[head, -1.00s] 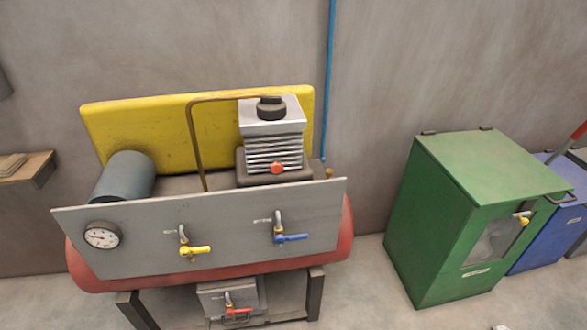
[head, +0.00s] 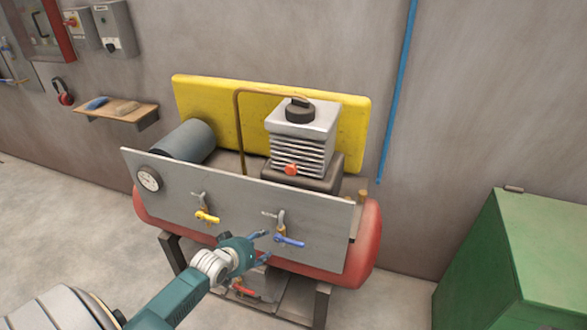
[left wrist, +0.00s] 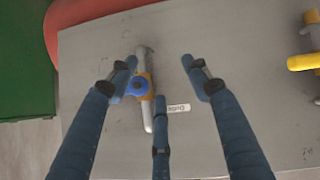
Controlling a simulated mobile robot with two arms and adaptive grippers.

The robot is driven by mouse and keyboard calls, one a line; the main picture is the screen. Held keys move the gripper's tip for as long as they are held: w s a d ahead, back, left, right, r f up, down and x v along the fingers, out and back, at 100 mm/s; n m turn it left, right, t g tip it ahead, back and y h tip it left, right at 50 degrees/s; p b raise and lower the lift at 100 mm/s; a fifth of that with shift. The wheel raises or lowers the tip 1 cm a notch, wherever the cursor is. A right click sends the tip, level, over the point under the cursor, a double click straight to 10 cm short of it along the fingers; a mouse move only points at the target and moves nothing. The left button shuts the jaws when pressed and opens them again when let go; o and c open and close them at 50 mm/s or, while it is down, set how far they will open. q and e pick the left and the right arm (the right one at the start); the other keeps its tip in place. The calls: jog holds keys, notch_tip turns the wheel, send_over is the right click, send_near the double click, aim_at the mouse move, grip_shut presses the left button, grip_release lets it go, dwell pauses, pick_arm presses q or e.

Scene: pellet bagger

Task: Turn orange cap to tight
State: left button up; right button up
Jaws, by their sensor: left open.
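The orange cap (head: 290,169) is a small orange-red knob low on the front of the finned grey block (head: 300,135) of the compressor, in the head view. It does not show in the left wrist view. My left gripper (head: 265,246) is open and empty in front of the grey panel (head: 240,220), below and left of the cap and apart from it. In the left wrist view its three spread fingers (left wrist: 158,76) face the panel near the blue-handled valve (left wrist: 138,87). My right gripper is in neither view.
The panel carries a yellow-handled valve (head: 207,216) and a gauge (head: 149,179). A red-handled valve (head: 244,290) sits below. A green cabinet (head: 520,260) stands right; the floor at left is clear.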

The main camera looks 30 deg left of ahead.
pick_arm(q)
jog(key=w+r+t, duration=0.1)
jog(key=w+r, duration=0.1)
jog(key=r, duration=0.6)
jog(key=w+r+t, duration=0.2)
jog(key=w+r, duration=0.1)
jog(key=r, duration=0.5)
jog(key=h, duration=0.1)
send_near(289, 169)
jog(key=shift+n+t, duration=0.4)
jog(key=x, duration=0.3)
jog(key=p+x, duration=0.1)
jog(key=x, duration=0.5)
jog(key=shift+w+f+p, duration=0.2)
jog(key=shift+f+p, duration=0.15)
jog(key=shift+f, duration=0.15)
jog(key=shift+w+f, duration=0.3)
jog(key=shift+w, duration=0.2)
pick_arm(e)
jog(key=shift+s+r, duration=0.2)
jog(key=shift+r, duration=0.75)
pick_arm(q)
jog(key=shift+r, duration=0.1)
jog(key=c, duration=1.2)
